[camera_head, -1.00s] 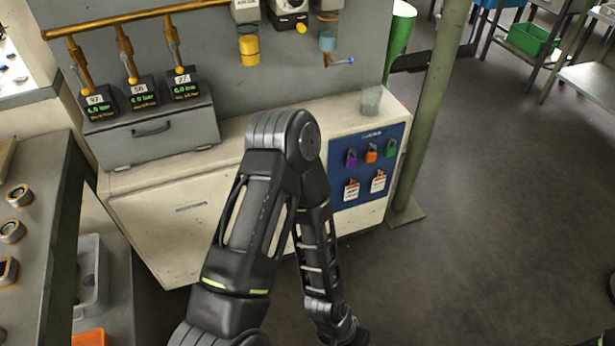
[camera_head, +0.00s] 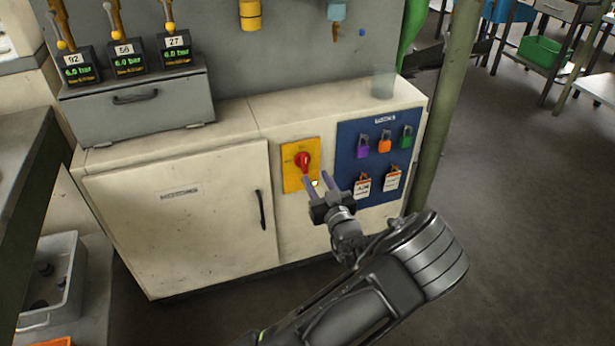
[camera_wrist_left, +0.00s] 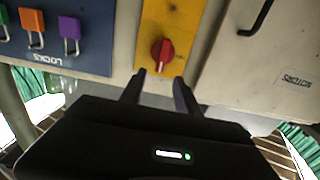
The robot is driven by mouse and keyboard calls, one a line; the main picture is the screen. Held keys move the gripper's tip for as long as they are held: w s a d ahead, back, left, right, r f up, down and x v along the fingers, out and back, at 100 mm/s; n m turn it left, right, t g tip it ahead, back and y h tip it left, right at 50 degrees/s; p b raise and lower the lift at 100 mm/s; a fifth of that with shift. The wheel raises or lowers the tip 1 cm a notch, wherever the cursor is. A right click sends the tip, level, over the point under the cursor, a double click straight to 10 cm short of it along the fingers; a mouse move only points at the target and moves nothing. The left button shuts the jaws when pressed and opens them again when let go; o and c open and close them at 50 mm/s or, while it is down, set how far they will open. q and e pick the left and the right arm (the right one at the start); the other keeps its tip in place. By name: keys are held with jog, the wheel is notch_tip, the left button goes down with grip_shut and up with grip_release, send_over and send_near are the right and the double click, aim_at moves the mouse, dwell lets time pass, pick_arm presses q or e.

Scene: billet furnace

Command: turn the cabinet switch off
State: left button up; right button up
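The cabinet switch is a red rotary knob (camera_head: 303,160) on a yellow plate (camera_head: 291,178) on the front of the white cabinet. In the head view its handle stands about upright. The knob also shows in the left wrist view (camera_wrist_left: 162,52), just beyond the fingertips. My left gripper (camera_head: 320,182) is open and empty, its two fingers apart, close in front of the plate and slightly below and right of the knob. In the left wrist view the fingers (camera_wrist_left: 160,82) point at the knob, with no visible contact. My right gripper is not in view.
A blue lock board (camera_head: 345,150) with purple, orange and green padlocks and two tags is right of the switch. The cabinet door handle (camera_head: 261,209) is to the left. A grey gauge box (camera_head: 140,105) and a glass (camera_head: 383,84) stand on top.

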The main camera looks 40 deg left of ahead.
aim_at(306, 161)
pick_arm(q)
jog(key=shift+a, duration=0.15)
jog(key=b+x, duration=0.1)
jog(key=x, duration=0.6)
jog(key=shift+w+a+f, duration=0.1)
jog(key=shift+w+a, duration=0.05)
jog(key=shift+a, duration=0.1)
grip_shut()
dwell(0.3)
